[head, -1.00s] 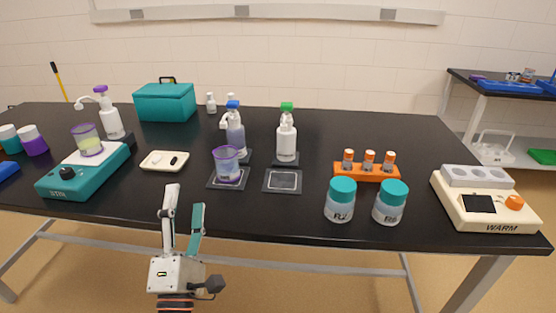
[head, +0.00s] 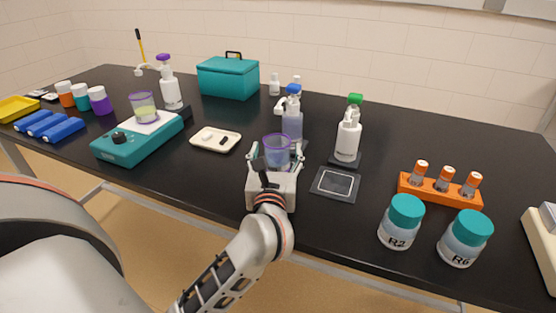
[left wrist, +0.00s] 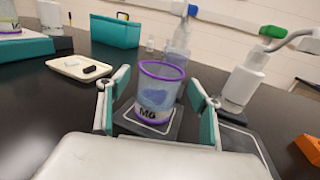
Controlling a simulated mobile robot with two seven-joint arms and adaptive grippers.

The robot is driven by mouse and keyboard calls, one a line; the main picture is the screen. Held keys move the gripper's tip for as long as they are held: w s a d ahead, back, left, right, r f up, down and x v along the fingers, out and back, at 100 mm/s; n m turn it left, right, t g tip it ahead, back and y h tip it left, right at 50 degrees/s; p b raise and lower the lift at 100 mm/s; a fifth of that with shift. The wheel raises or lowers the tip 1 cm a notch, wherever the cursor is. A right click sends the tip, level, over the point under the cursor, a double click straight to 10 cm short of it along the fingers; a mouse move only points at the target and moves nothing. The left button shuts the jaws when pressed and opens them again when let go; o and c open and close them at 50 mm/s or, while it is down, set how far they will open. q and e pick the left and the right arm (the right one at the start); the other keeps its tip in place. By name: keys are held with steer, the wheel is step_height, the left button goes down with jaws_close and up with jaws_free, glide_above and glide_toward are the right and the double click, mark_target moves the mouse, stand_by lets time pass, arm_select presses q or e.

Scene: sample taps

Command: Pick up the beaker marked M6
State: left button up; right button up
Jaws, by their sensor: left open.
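The beaker marked M6 (left wrist: 158,92) stands upright on a dark square pad (left wrist: 165,132) in the left wrist view. It has a purple rim and base and holds bluish liquid; its mark faces my gripper. In the head view the beaker (head: 276,149) shows just beyond my left gripper (head: 276,163), which hides its lower part. My left gripper (left wrist: 158,108) is open, with one teal-padded finger on each side of the beaker and visible gaps between. My right gripper is not in view.
A blue-topped dispenser bottle (head: 292,122) stands close behind the beaker. A green-topped dispenser (head: 348,138) and an empty pad (head: 336,184) are to the right. A cream tray (head: 216,139) and a teal stirrer (head: 139,139) with another beaker (head: 144,107) are left.

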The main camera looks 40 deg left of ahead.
arm_select(q)
steer(key=shift+x, duration=1.2)
steer(key=c, duration=1.3)
steer(key=shift+c, duration=0.4)
steer(key=shift+r, duration=0.15)
